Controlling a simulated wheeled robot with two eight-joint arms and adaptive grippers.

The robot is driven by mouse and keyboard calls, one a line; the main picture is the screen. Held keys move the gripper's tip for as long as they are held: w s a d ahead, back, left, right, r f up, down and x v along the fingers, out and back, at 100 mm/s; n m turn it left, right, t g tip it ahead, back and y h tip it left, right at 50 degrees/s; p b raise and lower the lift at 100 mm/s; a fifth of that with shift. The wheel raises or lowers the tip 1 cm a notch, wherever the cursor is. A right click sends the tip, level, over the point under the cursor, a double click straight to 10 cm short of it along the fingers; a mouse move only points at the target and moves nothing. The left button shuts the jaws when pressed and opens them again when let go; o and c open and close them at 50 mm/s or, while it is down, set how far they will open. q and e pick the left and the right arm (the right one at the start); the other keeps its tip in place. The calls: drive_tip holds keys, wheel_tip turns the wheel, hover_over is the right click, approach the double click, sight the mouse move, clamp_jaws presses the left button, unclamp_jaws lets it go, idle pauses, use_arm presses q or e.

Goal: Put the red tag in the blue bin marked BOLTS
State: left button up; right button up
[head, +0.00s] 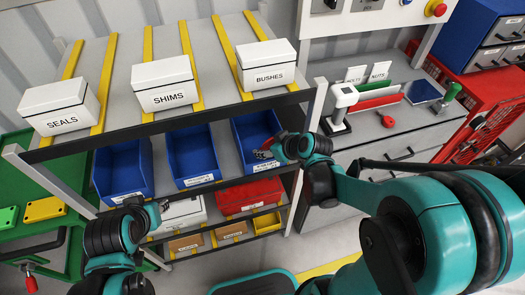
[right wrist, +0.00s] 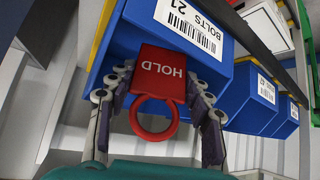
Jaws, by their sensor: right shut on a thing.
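The red tag (right wrist: 163,73), lettered HOLD with a ring at one end, is between the fingers of my right gripper (right wrist: 158,88) in the right wrist view. The gripper is shut on it. In the head view my right gripper (head: 264,152) is at the front of the rightmost blue bin (head: 243,130); the label there is too small to read. My left gripper (head: 157,206) is at the lower left, its fingers unclear.
Two more blue bins (head: 122,172) (head: 190,152) stand left on the same shelf. White boxes SEALS (head: 60,105), SHIMS (head: 164,84) and BUSHES (head: 266,65) sit on top. A red bin (head: 248,196) is below. A workbench (head: 400,128) stands right.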

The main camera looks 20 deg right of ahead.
drive_tip(key=shift+w+a+f+b, duration=0.15)
drive_tip(key=shift+f+b, duration=0.15)
drive_tip(key=shift+f, duration=0.25)
drive_tip(key=shift+w+a+f+b, duration=0.1)
drive_tip(key=shift+f+b, duration=0.15)
drive_tip(key=shift+f, duration=0.3)
drive_tip(key=shift+w+r+g, duration=0.25)
drive_tip(key=shift+w+g, duration=0.05)
drive_tip(key=shift+g, duration=0.1)
drive_tip(key=shift+w+a+r+g+h+b, duration=0.15)
drive_tip(key=shift+w+g+h, duration=0.15)
drive_tip(key=shift+g, duration=0.25)
drive_tip(key=shift+w+a+f+g+h+b, duration=0.1)
drive_tip(key=shift+w+a+g+h+b, duration=0.1)
drive_tip(key=shift+g+h, duration=0.3)
drive_tip(key=shift+d+f+b, duration=0.1)
drive_tip(key=shift+f+b, duration=0.35)
drive_tip(key=shift+f, duration=0.35)
drive_tip(key=shift+r, duration=0.1)
drive_tip(key=o, duration=1.2)
drive_tip(key=shift+o, duration=0.2)
